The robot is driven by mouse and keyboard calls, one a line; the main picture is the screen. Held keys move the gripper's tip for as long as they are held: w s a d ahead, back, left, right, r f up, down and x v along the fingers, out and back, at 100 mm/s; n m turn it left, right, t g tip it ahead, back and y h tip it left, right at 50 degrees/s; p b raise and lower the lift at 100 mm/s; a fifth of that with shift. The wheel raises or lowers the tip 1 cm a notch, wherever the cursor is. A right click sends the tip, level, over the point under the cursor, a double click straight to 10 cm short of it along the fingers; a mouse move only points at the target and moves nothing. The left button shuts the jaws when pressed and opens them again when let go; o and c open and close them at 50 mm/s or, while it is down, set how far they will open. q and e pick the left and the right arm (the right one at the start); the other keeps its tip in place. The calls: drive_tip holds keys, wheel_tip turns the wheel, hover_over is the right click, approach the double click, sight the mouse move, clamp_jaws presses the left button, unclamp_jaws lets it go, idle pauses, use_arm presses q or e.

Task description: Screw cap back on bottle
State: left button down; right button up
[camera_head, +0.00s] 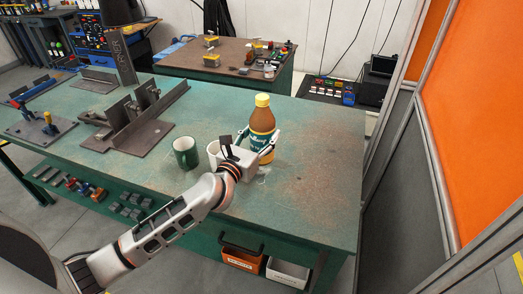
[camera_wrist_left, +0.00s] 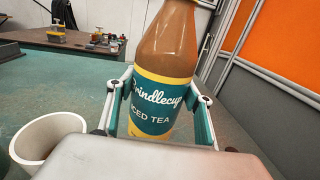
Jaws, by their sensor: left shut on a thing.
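A brown iced tea bottle (camera_head: 262,122) with a teal and yellow label stands upright on the green worktable. A yellow cap (camera_head: 262,100) sits on top of its neck in the head view. My left gripper (camera_head: 258,143) is shut on the bottle around its label. The left wrist view shows the bottle (camera_wrist_left: 160,85) between the two fingers of my left gripper (camera_wrist_left: 158,105), with its top cut off by the picture's upper edge. I cannot tell from here how tightly the cap is seated. My right gripper is not in view.
A dark green mug (camera_head: 185,153) and a white cup (camera_head: 214,152), also in the wrist view (camera_wrist_left: 45,138), stand left of the bottle. A metal fixture (camera_head: 135,120) lies further left on the worktable (camera_head: 320,165). The table's right side is clear.

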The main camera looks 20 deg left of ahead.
use_arm(q)
drive_tip(key=shift+f, duration=0.4)
wheel_tip(320, 180, down, 4)
drive_tip(key=shift+f+b, duration=0.25)
drive_tip(key=shift+b, duration=0.6)
drive_tip(key=shift+r, duration=0.1)
drive_tip(key=shift+f, duration=0.25)
drive_tip(key=c, duration=0.9)
unclamp_jaws()
